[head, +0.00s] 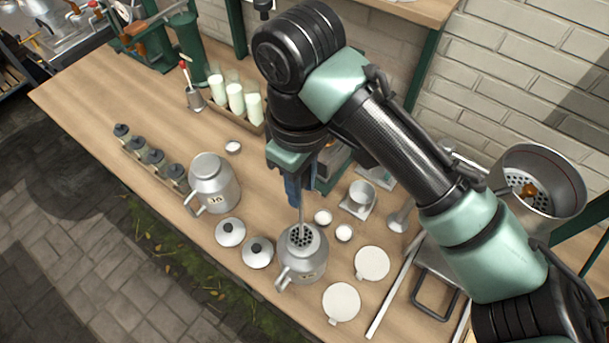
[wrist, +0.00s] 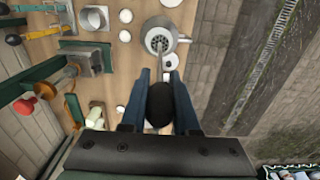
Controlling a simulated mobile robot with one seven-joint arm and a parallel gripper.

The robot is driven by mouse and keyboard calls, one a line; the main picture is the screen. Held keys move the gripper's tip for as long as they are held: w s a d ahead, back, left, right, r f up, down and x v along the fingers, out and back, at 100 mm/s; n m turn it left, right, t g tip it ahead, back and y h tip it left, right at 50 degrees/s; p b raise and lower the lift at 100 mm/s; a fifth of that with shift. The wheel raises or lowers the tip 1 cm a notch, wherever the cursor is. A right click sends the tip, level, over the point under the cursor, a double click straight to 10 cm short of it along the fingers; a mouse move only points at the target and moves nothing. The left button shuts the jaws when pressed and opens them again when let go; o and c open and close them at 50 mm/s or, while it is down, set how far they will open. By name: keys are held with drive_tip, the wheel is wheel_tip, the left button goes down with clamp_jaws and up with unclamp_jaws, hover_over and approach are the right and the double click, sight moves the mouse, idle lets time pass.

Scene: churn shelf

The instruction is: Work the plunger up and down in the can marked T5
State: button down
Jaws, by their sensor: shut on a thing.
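My gripper (head: 298,190) is shut on the plunger's handle, whose dark round knob (wrist: 160,104) shows between the blue fingers in the wrist view. The plunger's thin rod (head: 301,214) runs down from the fingers. Its perforated disc (head: 301,238) sits at the mouth of a grey metal can (head: 309,262), which stands upright below my gripper; the can also shows in the wrist view (wrist: 172,30). That can's label is too small to read. A second grey can (head: 214,178) stands to the left with a dark marking that I cannot read surely.
Two lids with black knobs (head: 230,232) lie between the cans. White discs (head: 372,263) lie to the right. A rack of milk glasses (head: 236,98) and a row of small dark-capped jars (head: 139,148) stand further left. A metal bucket (head: 549,205) is at the right.

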sight(303, 236)
drive_tip(key=shift+w+d+f+b, duration=0.1)
drive_tip(key=shift+f+b, duration=5.35)
drive_tip(key=shift+f, duration=2.9)
wheel_tip(303, 236, up, 7)
drive_tip(key=p, duration=0.7)
wheel_tip(303, 236, down, 7)
drive_tip(key=b, duration=0.5)
